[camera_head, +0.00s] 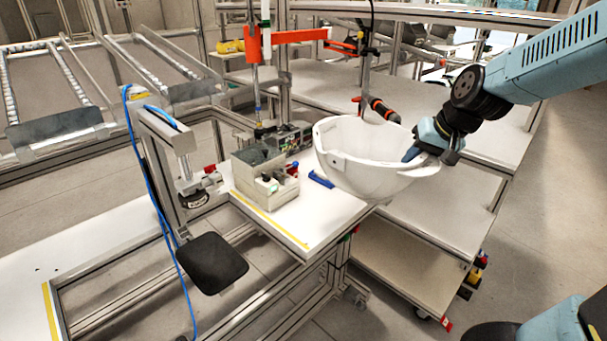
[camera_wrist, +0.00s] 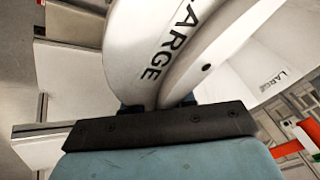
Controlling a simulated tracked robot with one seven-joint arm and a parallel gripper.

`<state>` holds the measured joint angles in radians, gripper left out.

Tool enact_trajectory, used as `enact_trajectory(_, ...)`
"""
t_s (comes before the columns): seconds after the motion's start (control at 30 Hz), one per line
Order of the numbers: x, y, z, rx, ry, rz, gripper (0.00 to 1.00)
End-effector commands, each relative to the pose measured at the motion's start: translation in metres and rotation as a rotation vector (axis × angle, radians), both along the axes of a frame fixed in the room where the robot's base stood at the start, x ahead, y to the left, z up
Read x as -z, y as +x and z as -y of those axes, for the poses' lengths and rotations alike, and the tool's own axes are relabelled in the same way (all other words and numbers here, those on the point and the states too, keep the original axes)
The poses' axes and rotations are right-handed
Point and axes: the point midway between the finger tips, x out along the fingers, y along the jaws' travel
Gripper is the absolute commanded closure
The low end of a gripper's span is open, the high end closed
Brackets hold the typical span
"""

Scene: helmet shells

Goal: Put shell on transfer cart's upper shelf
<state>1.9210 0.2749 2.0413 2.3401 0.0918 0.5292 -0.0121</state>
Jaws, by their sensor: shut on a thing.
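The shell is a white helmet shell (camera_head: 362,165), held in the air with its hollow side up in the head view. My gripper (camera_head: 424,150) is shut on its right rim. In the wrist view the shell (camera_wrist: 190,40) fills the top, with the word LARGE on it, and the dark gripper body (camera_wrist: 160,124) lies below; the fingertips are mostly hidden. The transfer cart appears to be the white-shelved unit behind and to the right. The shell hides part of the cart.
A workbench (camera_head: 325,212) with a grey parts bin (camera_head: 262,180) stands left of the shell. An orange tool arm (camera_head: 285,36) and a hanging screwdriver (camera_head: 382,110) are close behind the shell. A black pad (camera_head: 212,262) sits at the front left. Floor is open at right.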

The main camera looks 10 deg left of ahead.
Motion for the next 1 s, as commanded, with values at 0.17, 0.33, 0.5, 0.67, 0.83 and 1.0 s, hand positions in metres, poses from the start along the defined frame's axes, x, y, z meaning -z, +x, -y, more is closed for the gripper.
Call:
enact_trajectory(0.17,0.004,0.005,-0.011,-0.015,0.0,-0.003,1.0)
enact_trajectory(0.33,0.009,0.016,-0.019,-0.019,-0.001,-0.002,1.0)
enact_trajectory(0.5,0.012,0.022,-0.023,-0.02,0.002,0.0,1.0)
enact_trajectory(0.67,0.014,0.027,-0.025,-0.02,0.003,0.0,1.0)
enact_trajectory(0.83,0.016,0.032,-0.028,-0.02,0.002,0.0,1.0)
enact_trajectory(1.0,0.019,0.036,-0.031,-0.021,0.001,0.0,1.0)
